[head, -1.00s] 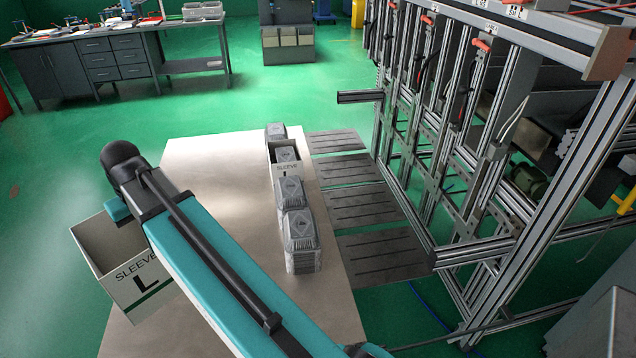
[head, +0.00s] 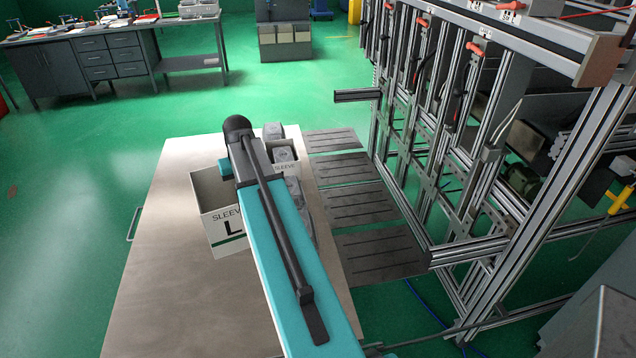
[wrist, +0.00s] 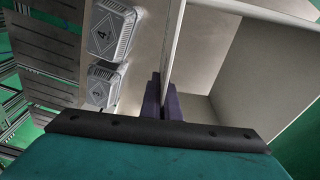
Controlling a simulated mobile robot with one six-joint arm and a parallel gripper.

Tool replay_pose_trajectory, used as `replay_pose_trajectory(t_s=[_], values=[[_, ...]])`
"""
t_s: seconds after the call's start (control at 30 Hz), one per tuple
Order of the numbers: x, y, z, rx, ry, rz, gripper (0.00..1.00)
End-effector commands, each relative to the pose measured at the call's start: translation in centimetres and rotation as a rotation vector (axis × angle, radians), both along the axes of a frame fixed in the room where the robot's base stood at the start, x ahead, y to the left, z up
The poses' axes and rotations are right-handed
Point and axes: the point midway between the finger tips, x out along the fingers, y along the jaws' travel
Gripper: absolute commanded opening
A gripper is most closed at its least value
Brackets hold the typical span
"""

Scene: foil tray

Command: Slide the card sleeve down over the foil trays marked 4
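A white open card sleeve marked "SLEEVE L" (head: 226,240) is held in the air over the left part of the table. In the wrist view its inside and one wall (wrist: 172,45) show. My gripper (wrist: 165,98) is shut on that wall, its dark fingers on either side; the arm hides it in the head view. The foil trays marked 4 (wrist: 112,28) form a stack to the left of the sleeve in the wrist view, apart from it. The sleeve stands upright or nearly so, not over any trays. My arm partly hides the nearer tray stacks in the head view.
Another tray stack, marked 3 (wrist: 103,87), is beside the 4. A metal frame (head: 430,250) rises right of the table (head: 160,290). The table's left part is clear.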

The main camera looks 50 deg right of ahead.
Motion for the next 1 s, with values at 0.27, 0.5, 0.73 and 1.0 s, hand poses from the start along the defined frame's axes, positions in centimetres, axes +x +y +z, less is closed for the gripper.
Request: replay_pose_trajectory(t_s=[0.27, 0.5, 0.73, 1.0], values=[[-3.5, -8.8, -1.4, 0.000, 0.001, -0.120, 0.00], [-7.5, -15.7, -2.7, 0.001, 0.001, -0.217, 0.00], [-10.7, -20.0, -3.7, 0.000, 0.000, -0.282, 0.00], [-11.7, -21.1, -4.0, -0.001, -0.001, -0.299, 0.00]])
